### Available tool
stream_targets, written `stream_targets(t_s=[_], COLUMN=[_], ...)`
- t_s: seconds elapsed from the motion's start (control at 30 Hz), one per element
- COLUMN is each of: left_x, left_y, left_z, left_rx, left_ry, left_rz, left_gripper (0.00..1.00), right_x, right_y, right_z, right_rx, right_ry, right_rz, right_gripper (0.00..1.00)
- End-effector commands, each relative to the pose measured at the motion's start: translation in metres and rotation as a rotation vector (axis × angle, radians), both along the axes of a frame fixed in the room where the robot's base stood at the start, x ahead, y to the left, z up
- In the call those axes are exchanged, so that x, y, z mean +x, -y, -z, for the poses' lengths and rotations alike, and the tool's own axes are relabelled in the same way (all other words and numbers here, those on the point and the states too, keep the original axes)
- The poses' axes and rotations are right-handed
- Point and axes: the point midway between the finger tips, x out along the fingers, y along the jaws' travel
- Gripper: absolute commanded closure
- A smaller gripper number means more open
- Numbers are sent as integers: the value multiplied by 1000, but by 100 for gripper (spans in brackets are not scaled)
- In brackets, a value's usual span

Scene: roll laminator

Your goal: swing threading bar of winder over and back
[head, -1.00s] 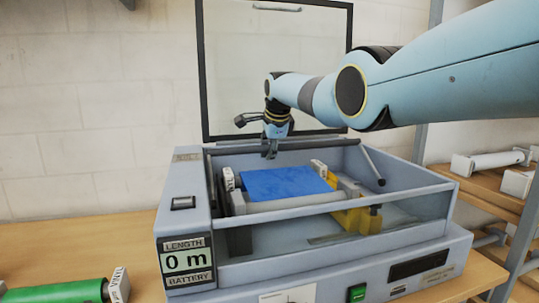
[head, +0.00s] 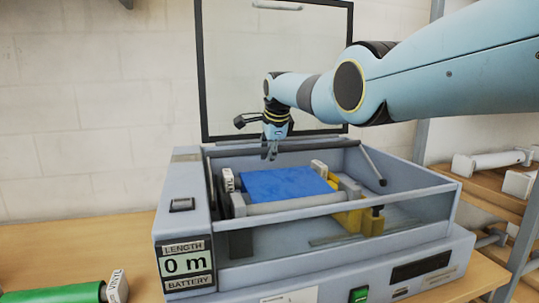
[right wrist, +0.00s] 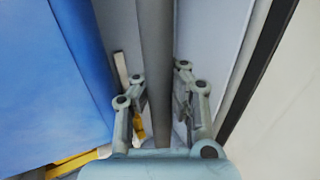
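The winder (head: 182,235) is a grey, open-topped machine on the table. Its dark threading bar (head: 320,144) runs along the back of the opening, with a slanted side arm (head: 372,165) at its right end. My right gripper (head: 270,154) is at the bar, left of its middle, pointing down. In the right wrist view, the bar (right wrist: 156,60) passes between the two fingers of my right gripper (right wrist: 160,95). The fingers are close to it on both sides; whether they press on it is unclear. My left gripper is out of view.
A blue sheet roll (head: 285,184) lies in the winder, in front of the bar. A clear lid (head: 235,70) stands raised behind. A green roll (head: 55,294) lies at the left front. Shelves with white rolls (head: 490,162) stand at the right.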

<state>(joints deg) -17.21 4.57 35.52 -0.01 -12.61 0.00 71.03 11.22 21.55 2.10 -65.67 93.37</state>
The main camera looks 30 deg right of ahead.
Motion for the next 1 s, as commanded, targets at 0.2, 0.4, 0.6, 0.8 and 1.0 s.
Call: stream_targets(t_s=[0.2, 0.4, 0.6, 0.8, 1.0], left_x=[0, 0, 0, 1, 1], left_y=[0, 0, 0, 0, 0], left_z=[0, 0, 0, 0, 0], left_rx=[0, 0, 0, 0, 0], left_ry=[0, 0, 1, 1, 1], left_rz=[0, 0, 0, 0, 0], left_gripper=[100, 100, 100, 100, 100], right_x=[3, 3, 3, 3, 2], right_y=[0, 0, 0, 0, 0], right_z=[-6, -6, -6, -7, -5], right_rx=[-1, -1, -1, -1, 0], right_ry=[13, 14, 14, 14, 9], right_rz=[0, 0, 0, 0, 0], right_gripper=[100, 100, 100, 98, 72])
